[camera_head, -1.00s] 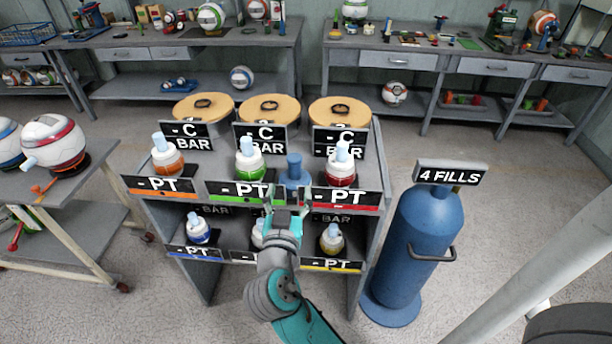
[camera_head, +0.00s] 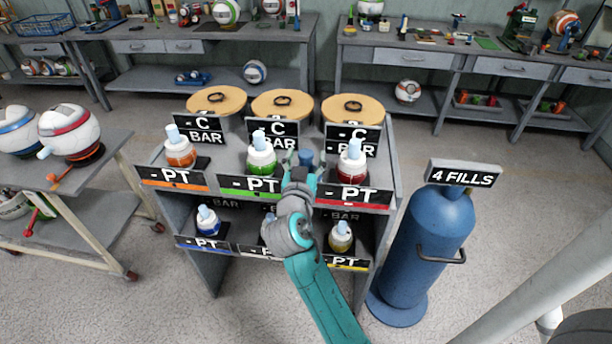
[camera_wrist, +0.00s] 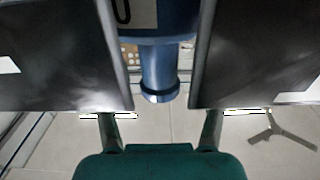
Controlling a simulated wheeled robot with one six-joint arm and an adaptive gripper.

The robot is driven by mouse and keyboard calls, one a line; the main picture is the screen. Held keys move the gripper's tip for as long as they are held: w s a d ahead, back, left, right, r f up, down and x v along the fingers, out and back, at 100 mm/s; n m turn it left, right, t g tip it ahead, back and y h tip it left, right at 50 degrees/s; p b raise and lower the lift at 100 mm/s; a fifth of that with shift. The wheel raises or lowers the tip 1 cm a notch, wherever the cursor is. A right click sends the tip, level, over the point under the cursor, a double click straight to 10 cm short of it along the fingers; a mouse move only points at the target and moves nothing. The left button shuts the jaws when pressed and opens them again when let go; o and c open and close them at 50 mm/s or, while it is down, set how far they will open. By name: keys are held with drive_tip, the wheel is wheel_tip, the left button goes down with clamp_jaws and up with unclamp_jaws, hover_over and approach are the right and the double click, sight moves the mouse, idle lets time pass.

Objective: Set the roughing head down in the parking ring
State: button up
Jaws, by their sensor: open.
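A blue, stepped cylindrical piece (camera_head: 306,157) stands on the top shelf of the grey rack, between the green-banded bottle and the red-banded bottle. I take it for the roughing head, but cannot be sure. In the wrist view, a blue body with a narrower blue stem (camera_wrist: 159,72) shows between two dark panels. My gripper (camera_head: 304,172) is open in front of the blue piece, and my arm hides its lower part. I cannot make out a parking ring around its foot or tell whether the jaws touch it.
The green bottle (camera_head: 261,158) and red bottle (camera_head: 351,164) stand close on either side, behind black PT signs. Three wooden discs (camera_head: 216,101) with dark rings are behind. A blue tank (camera_head: 427,250) stands right of the rack, and a trolley (camera_head: 100,200) stands left.

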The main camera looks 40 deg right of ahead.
drive_tip(key=shift+w+d, duration=0.15)
drive_tip(key=shift+d, duration=0.05)
clamp_jaws()
drive_tip(key=shift+r, duration=0.1)
